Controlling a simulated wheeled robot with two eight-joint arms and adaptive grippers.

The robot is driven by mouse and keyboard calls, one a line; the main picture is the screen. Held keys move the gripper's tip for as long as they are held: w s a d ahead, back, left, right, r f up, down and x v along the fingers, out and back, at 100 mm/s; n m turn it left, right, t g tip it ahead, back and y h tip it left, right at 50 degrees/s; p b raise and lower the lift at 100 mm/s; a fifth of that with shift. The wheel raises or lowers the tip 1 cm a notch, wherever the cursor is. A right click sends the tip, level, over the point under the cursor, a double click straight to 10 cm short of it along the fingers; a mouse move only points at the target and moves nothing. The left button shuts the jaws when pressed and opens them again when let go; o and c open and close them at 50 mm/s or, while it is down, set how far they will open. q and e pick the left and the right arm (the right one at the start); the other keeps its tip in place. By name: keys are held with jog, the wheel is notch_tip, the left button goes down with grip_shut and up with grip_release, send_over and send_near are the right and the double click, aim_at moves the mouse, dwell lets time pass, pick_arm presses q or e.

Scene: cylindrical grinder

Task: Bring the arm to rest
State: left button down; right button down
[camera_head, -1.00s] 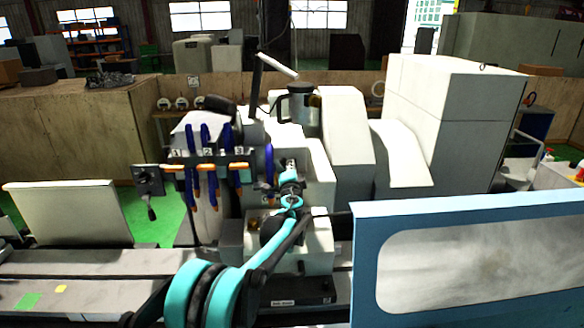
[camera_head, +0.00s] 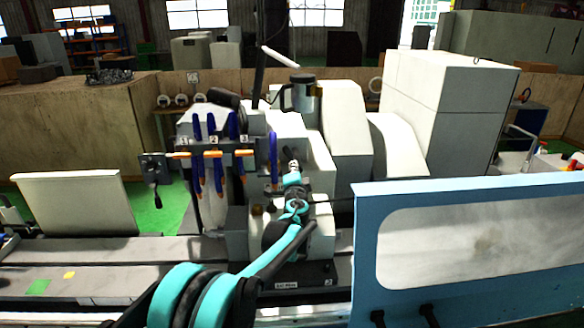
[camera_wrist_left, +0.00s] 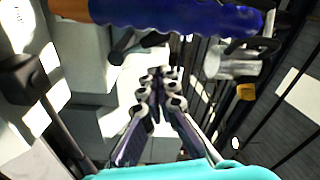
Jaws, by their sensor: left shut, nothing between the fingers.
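My left arm, turquoise and black, comes in from the bottom left in the head view. Its left gripper (camera_head: 291,156) is in front of the grinder's pale housing, just right of a blue tool handle (camera_head: 273,160). In the left wrist view the gripper's fingers (camera_wrist_left: 160,76) are together and hold nothing. A blue handle with an orange end (camera_wrist_left: 180,14) crosses the top of that view, apart from the fingers. My right gripper is in neither view.
Several blue and orange tools hang on a numbered rack (camera_head: 214,154) left of the gripper. A metal mug (camera_head: 303,93) stands on the machine behind it. A blue-framed guard door (camera_head: 460,190) blocks the front right. A grey bed (camera_head: 100,280) runs along the front left.

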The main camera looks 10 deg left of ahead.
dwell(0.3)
pick_arm(q)
jog(key=s+a+f+n+g+y+b, duration=0.1)
jog(key=s+a+f+n+g+b, duration=0.3)
jog(key=s, duration=0.8)
jog(key=s+a+f+n+g+y+b, duration=0.1)
jog(key=s+a+f+n+b, duration=0.4)
jog(key=s, duration=0.6)
jog(key=s+d+f+n+g+h+b, duration=0.1)
jog(key=s+d+f+g+h+b, duration=0.1)
jog(key=s+f, duration=1)
jog(key=s+d+f+n+g+h+b, duration=0.2)
jog(key=s+d+f+g+h+b, duration=0.1)
jog(key=s+f, duration=0.9)
jog(key=s+d+b, duration=0.1)
jog(key=s+b, duration=0.1)
jog(key=s, duration=0.1)
jog(key=shift+s+g, duration=0.3)
jog(key=shift+s, duration=0.05)
